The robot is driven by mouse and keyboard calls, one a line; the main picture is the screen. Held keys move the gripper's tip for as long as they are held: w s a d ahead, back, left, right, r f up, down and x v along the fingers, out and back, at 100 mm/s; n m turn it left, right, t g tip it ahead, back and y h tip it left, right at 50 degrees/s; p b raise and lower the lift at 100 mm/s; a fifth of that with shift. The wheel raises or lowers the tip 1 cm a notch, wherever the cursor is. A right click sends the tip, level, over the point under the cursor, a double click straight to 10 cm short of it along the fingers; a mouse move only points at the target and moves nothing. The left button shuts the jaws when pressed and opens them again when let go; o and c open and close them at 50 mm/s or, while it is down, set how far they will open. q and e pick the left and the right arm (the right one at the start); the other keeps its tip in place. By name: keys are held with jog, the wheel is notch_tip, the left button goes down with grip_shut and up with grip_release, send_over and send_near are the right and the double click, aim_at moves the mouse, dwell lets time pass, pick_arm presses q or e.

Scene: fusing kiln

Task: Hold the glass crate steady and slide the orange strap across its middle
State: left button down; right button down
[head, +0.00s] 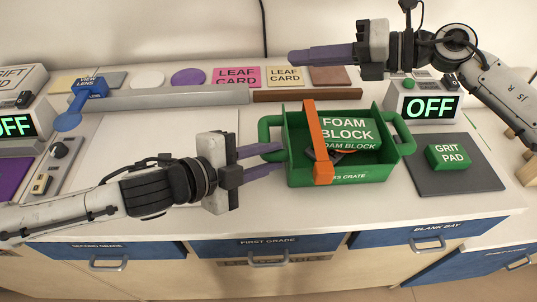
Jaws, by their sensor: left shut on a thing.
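The green glass crate (355,176) stands on the white bench with a loop handle at each end. A green foam block (350,130) is in it, with a dark item partly hidden beneath. The orange strap (312,130) runs front to back over the crate, left of its middle, with its near end hanging over the front wall. My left gripper (282,160) is at the crate's left end, its purple fingers shut on the left handle. My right gripper (292,57) is raised behind and above the crate, apart from the strap; its fingers overlap in view, and I see nothing held.
A green grit pad (448,156) lies on a dark mat (470,180) to the right. A display reading OFF (430,106) stands behind it. A grey rail (160,97) and several cards lie along the back. The bench left of the crate has free room.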

jog(key=s+a+f+n+g+h, duration=0.1)
jog(key=s+n, duration=0.2)
jog(key=s+a+f+n+g+h, duration=0.1)
jog(key=s+n+g+h, duration=0.1)
jog(key=s+n, duration=0.1)
jog(key=s+a+f+n+g+h, duration=0.1)
jog(key=s+f+n+g+h, duration=0.1)
jog(key=s, duration=0.3)
jog(key=shift+a+n, duration=0.3)
jog(key=shift+n, duration=0.4)
jog(key=s+d+f+n+h, duration=0.2)
jog(key=s+d+n+h, duration=0.35)
jog(key=d+h, duration=0.35)
jog(key=a, duration=0.6)
jog(key=shift+w+f+n, duration=0.25)
jog(key=shift+w+n, duration=0.1)
jog(key=shift+f, duration=3.5)
jog(key=shift+d, duration=0.1)
